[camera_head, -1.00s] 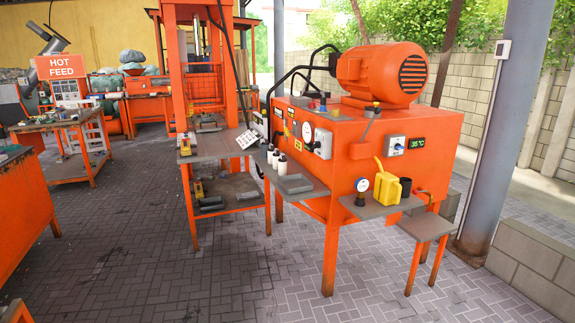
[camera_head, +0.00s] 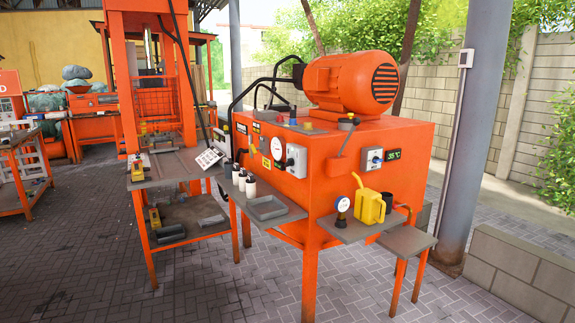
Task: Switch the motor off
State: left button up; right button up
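The orange motor (camera_head: 352,80) sits on top of a large orange cabinet (camera_head: 330,165) in the head view. A grey box with a dark knob (camera_head: 297,160) is on the cabinet's left face, beside a round white gauge (camera_head: 277,148). A second light box with a blue dial (camera_head: 372,159) is on the right face, next to a green display reading about 35 °C (camera_head: 394,155). I cannot tell which of these controls switches the motor. Neither of my grippers is in view.
Shelves on the cabinet hold a grey tray (camera_head: 267,207), white bottles (camera_head: 250,186), a yellow can (camera_head: 370,206) and a small gauge (camera_head: 342,210). An orange press frame (camera_head: 118,90) stands left. A grey post (camera_head: 468,150) and low block wall (camera_head: 515,265) are right. Paved floor in front is clear.

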aim_at(290, 162)
jog(key=i+j+z, duration=0.15)
jog(key=i+z, duration=0.15)
jog(key=z, duration=0.2)
jog(key=i+j+z, duration=0.25)
jog(key=z, duration=0.25)
